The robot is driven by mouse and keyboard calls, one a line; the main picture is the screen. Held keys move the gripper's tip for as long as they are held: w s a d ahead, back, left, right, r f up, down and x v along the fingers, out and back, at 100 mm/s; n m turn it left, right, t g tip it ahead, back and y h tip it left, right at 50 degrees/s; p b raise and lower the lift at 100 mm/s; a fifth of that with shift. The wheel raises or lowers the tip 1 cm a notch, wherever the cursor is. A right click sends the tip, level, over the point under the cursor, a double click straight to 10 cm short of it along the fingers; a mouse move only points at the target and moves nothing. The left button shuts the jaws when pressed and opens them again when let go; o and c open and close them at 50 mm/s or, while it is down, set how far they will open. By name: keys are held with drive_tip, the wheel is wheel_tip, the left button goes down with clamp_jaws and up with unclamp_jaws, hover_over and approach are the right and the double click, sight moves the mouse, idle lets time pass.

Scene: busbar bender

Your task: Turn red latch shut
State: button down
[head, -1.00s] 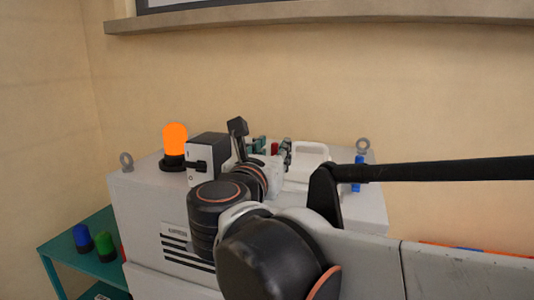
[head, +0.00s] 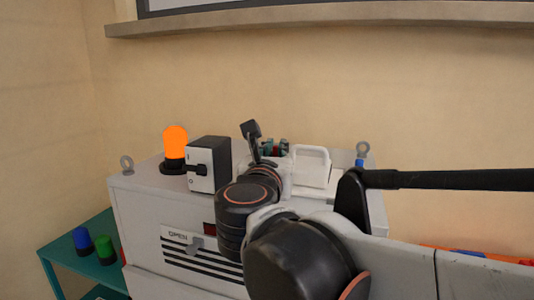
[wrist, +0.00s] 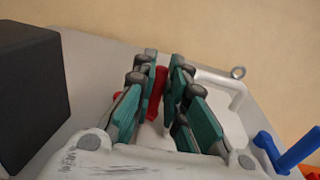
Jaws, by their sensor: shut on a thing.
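The red latch (wrist: 157,88) stands up between the teal fingers of my gripper (wrist: 160,82) in the wrist view. My gripper is shut on it, with a finger on either side. The latch's lower end is partly hidden by the fingers. In the head view my gripper (head: 274,148) is over the top of the grey machine (head: 150,197), behind my own arm, and the latch is mostly hidden there.
A black and white switch box (head: 209,164) and a lit orange lamp (head: 175,148) stand left of my gripper. A white handle (head: 312,164) stands close on its right. A blue part (wrist: 285,153) lies farther right.

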drive_tip(key=shift+w+d+n+y, duration=0.25)
drive_tip(key=shift+n+y, duration=0.35)
drive_tip(key=shift+y, duration=0.3)
drive_tip(key=c, duration=1.6)
unclamp_jaws()
drive_tip(key=shift+s, duration=0.15)
drive_tip(key=shift+s+a, duration=0.2)
drive_tip(key=shift+s, duration=1.75)
drive_tip(key=shift+s+a, duration=0.15)
drive_tip(key=shift+s, duration=1.8)
